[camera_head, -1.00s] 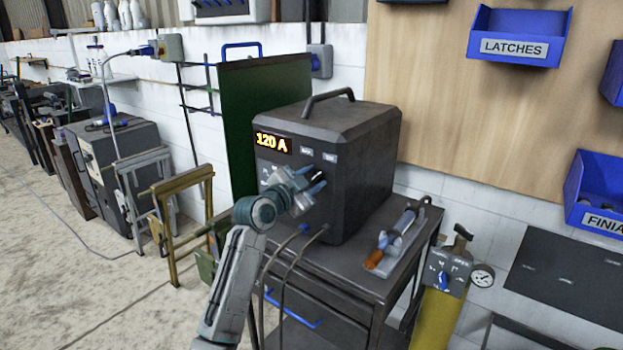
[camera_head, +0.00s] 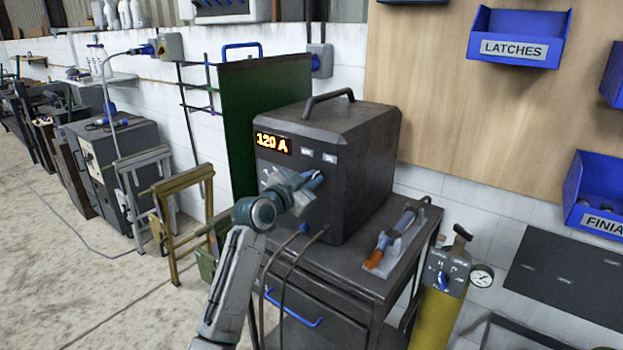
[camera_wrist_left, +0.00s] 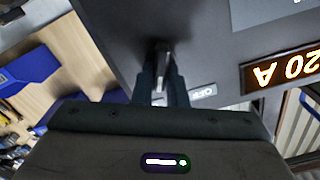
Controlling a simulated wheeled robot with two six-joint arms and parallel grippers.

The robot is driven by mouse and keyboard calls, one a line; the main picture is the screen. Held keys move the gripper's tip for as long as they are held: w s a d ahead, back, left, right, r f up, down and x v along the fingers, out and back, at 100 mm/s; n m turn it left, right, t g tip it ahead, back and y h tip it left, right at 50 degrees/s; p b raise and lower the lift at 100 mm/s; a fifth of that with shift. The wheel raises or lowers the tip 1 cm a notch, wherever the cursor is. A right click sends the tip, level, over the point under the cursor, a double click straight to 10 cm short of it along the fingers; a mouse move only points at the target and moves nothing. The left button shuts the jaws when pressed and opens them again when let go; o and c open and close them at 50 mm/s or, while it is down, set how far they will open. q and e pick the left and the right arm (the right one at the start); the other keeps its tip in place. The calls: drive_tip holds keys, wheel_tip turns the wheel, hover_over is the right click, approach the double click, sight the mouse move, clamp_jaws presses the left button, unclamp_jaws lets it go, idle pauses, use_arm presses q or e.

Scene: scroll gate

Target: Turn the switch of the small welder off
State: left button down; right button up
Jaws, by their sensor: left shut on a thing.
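The small welder (camera_head: 352,165) is a dark grey box with a top handle, standing on a dark cart. Its orange display (camera_head: 272,143) is lit and reads 120 A. My left gripper (camera_head: 318,178) is at the welder's front panel, right of the display and below two small labels. In the left wrist view the gripper (camera_wrist_left: 163,85) is shut on the dark switch (camera_wrist_left: 161,54), which stands out from the panel between the fingers. The fingers hide most of the switch in the head view, so its setting cannot be read. My right gripper is not in view.
A torch with an orange tip (camera_head: 392,240) lies on the cart top (camera_head: 345,268) right of the welder. Two cables hang from the welder's front. A yellow gas cylinder (camera_head: 440,315) stands at the right. A green panel (camera_head: 262,110) is behind the welder.

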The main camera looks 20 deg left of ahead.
use_arm(q)
drive_tip(key=n+p, duration=0.1)
drive_tip(key=n, duration=0.1)
drive_tip(key=shift+r+n, duration=0.1)
drive_tip(key=shift+n, duration=0.3)
drive_tip(key=shift+w+a+n+p, duration=0.15)
drive_tip(key=shift+n+p, duration=1.1)
drive_tip(key=shift+n, duration=1.25)
drive_tip(key=shift+a+n+p, duration=0.25)
drive_tip(key=shift+n+p, duration=0.95)
drive_tip(key=shift+n, duration=1.3)
drive_tip(key=shift+f, duration=0.2)
drive_tip(key=c, duration=1.5)
unclamp_jaws()
drive_tip(key=shift+o, duration=0.2)
